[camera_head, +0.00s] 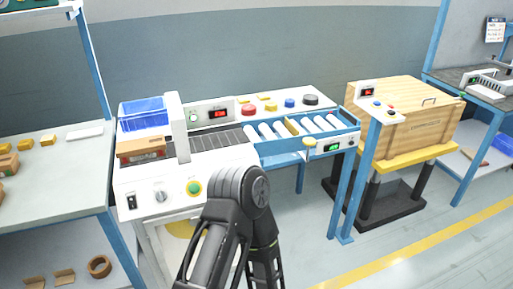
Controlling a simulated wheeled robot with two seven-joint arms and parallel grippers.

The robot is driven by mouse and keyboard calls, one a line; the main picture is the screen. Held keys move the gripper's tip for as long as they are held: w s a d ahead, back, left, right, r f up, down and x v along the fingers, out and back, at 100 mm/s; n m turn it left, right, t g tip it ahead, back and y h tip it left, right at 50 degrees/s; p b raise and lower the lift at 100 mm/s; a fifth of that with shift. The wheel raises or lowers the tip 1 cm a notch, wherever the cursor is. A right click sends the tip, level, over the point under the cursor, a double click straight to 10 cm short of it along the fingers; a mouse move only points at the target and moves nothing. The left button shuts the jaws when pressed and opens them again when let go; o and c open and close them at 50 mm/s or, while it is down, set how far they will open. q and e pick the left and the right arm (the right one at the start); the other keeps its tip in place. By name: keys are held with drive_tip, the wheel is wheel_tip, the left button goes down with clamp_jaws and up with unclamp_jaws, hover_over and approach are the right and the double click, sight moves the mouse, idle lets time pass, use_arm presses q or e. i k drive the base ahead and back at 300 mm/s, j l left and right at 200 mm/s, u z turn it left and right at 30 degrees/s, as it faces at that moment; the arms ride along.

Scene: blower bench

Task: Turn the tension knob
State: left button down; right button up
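No label for a tension knob is readable, so I cannot tell which control it is. Neither gripper shows.
A grey table (60,190) with small boxes stands at left. A brown box and blue bins (143,113) are on the bench's left end. A blue post (365,175) with a control box and a wooden crate (400,115) stand at right. Open floor (305,240) lies between.

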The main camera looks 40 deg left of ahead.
sight(161, 195)
drive_tip(key=u, duration=1.75)
